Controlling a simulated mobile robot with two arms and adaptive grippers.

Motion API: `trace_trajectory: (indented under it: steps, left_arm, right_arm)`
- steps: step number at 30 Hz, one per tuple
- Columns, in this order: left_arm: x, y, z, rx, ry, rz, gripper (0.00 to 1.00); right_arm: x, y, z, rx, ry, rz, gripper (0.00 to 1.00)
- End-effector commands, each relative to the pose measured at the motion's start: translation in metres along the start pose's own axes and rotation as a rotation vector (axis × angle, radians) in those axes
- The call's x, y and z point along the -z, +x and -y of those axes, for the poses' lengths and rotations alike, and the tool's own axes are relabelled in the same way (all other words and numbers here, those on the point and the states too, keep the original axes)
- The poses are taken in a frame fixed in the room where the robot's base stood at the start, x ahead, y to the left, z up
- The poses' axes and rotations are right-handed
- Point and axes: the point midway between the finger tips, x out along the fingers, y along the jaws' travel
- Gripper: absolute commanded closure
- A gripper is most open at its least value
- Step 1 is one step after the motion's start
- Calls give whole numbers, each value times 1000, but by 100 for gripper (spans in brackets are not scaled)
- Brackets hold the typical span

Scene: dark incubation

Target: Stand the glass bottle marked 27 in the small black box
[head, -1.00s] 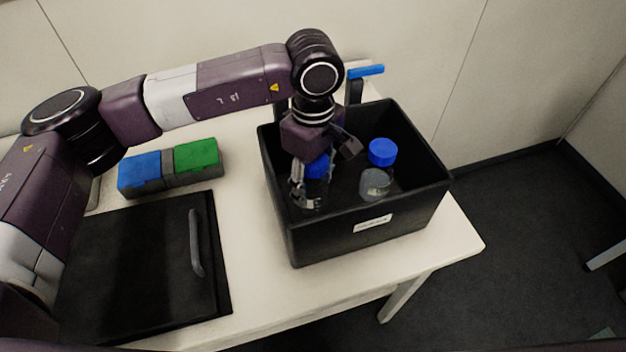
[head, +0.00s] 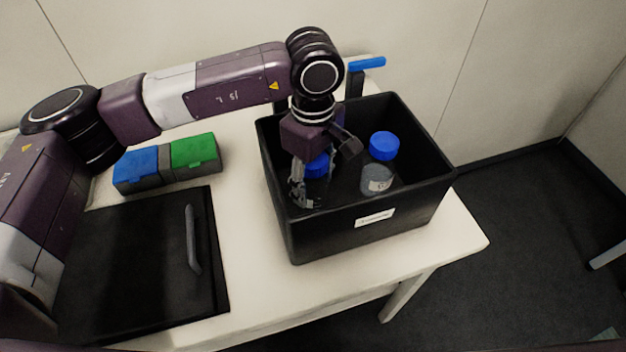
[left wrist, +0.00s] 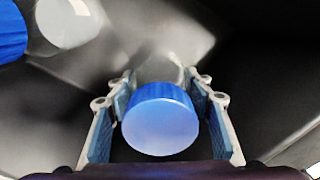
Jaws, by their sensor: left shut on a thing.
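The black box (head: 345,242) stands open on the white table, with a small unreadable white label on its front wall. My left gripper (head: 311,188) reaches down inside its left part. It is shut around a clear glass bottle with a blue cap (head: 317,166); in the left wrist view the cap (left wrist: 160,120) sits between the two fingers. The bottle's lower part is hidden by the fingers and box wall, so I cannot tell whether it touches the floor. A second blue-capped clear bottle (head: 378,179) stands in the box to the right. No number 27 is readable. My right gripper is not seen.
Left of the box lie a black panel with a grey handle (head: 192,240) and a case with blue and green lids (head: 168,163). A blue-topped black upright (head: 366,63) rises behind the box. A strip of bare table separates panel and box.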

Motion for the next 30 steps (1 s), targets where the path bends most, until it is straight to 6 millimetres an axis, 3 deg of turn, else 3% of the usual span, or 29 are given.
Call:
trace_trajectory:
  steps: [3, 4, 9, 20, 30]
  left_arm:
    - [0, 2, 0, -1, 0, 0, 83]
    - [0, 1, 0, -1, 0, 0, 49]
    - [0, 1, 0, -1, 0, 0, 32]
    - [0, -4, -1, -2, 0, 0, 32]
    - [0, -70, -1, -4, 0, -2, 32]
  right_arm:
    - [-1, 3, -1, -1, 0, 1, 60]
    - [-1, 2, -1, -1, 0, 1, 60]
    - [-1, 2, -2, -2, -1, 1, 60]
    - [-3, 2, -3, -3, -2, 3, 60]
    - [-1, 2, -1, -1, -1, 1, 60]
